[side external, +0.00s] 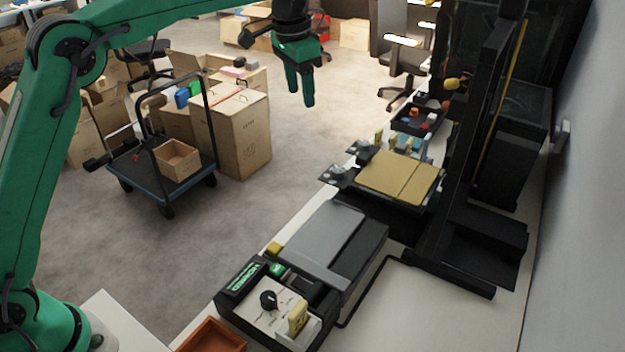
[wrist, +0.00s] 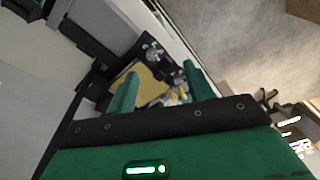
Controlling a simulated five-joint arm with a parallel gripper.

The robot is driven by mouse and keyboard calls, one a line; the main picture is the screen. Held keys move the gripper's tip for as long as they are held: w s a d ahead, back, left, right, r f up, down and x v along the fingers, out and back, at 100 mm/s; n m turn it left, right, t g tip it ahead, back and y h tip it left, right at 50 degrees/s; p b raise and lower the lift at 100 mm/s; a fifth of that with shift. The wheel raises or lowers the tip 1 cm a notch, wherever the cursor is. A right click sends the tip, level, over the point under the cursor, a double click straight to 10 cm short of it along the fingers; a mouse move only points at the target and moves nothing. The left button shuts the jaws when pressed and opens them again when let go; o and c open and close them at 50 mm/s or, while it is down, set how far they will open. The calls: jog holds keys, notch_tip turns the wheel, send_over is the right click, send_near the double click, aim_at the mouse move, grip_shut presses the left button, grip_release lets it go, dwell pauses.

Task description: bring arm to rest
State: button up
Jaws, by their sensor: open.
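My gripper (side external: 308,98) is green and hangs from the raised arm at the top middle of the side view, fingers pointing down. It is in mid-air with the floor behind it and touches nothing. In the wrist view its two green fingers (wrist: 160,90) stand apart with nothing held between them. Beyond them show the tan plate (wrist: 152,84) and a few small pale and yellow things.
A long table (side external: 400,310) carries a black machine (side external: 330,250), a tan plate (side external: 400,176) and a tall black frame (side external: 480,130). An orange tray (side external: 213,338) sits at the near edge. A trolley (side external: 190,185) and cartons (side external: 235,130) stand left; open floor lies between.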

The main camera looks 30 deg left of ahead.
jog(key=s+a+r+n+t, duration=0.1)
jog(key=s+a+r, duration=0.25)
jog(key=s, duration=0.45)
jog(key=s+a+r+n+t, duration=0.15)
jog(key=s+a, duration=0.25)
jog(key=s, duration=0.4)
jog(key=s+a+f+n, duration=0.1)
jog(key=s+f, duration=0.3)
jog(key=s, duration=0.5)
jog(key=s+a+f+n+t, duration=0.1)
jog(key=s+a+f+n, duration=0.1)
jog(key=s+f, duration=0.3)
jog(key=s, duration=0.4)
jog(key=shift+s+a, duration=0.15)
jog(key=shift+a, duration=0.05)
